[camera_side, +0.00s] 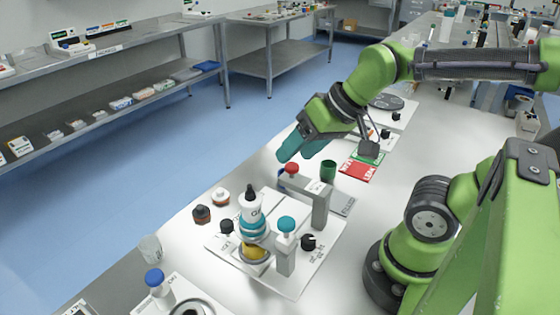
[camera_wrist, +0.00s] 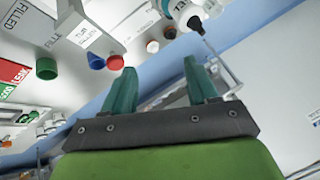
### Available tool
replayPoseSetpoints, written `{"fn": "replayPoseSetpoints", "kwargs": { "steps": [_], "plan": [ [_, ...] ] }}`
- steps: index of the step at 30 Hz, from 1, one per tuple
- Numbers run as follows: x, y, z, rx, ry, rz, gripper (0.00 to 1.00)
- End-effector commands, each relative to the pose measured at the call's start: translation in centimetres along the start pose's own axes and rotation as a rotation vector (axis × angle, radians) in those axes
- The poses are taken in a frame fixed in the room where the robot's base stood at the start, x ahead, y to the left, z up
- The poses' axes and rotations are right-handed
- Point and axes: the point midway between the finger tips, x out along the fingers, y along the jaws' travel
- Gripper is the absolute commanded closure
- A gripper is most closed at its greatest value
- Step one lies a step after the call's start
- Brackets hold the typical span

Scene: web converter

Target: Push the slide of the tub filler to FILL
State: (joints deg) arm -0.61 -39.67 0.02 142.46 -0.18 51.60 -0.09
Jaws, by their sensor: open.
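The tub filler is a grey arch-shaped block (camera_side: 318,203) with a white label; its TUB FILLER label (camera_wrist: 85,35) also shows in the wrist view. A red knob (camera_side: 291,168) sits at its far end, below my gripper; it also shows in the wrist view (camera_wrist: 115,62). A blue knob (camera_wrist: 96,61) is beside the red one. I cannot tell which part is the slide, and no FILL mark is readable. My gripper (camera_side: 291,153) is open and empty, just above and behind the red knob. Its two teal fingers are apart in the wrist view (camera_wrist: 161,75).
A white board (camera_side: 300,277) holds a teal-ringed bottle (camera_side: 251,209), a teal-capped post (camera_side: 285,250) and black knobs. A blue-capped bottle (camera_side: 158,288) is at the front left.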

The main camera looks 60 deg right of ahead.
Motion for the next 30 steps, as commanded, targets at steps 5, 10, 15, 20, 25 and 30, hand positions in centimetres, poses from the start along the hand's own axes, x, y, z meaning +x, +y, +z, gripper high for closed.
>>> {"fn": "replayPoseSetpoints", "kwargs": {
  "steps": [5,10,15,20,25,30],
  "plan": [
    [-0.8,0.0,-0.1,0.0,0.028,-0.007,0.42],
    [0.1,0.0,-0.4,-0.015,-0.041,0.026,0.42],
    [1.3,-0.1,-0.7,-0.034,-0.119,0.066,0.42],
    [2.9,-0.1,-1.0,-0.059,-0.216,0.12,0.42],
    [4.8,0.1,-1.3,-0.087,-0.317,0.182,0.42],
    [6.8,0.2,-1.4,-0.116,-0.414,0.248,0.42]
  ]
}}
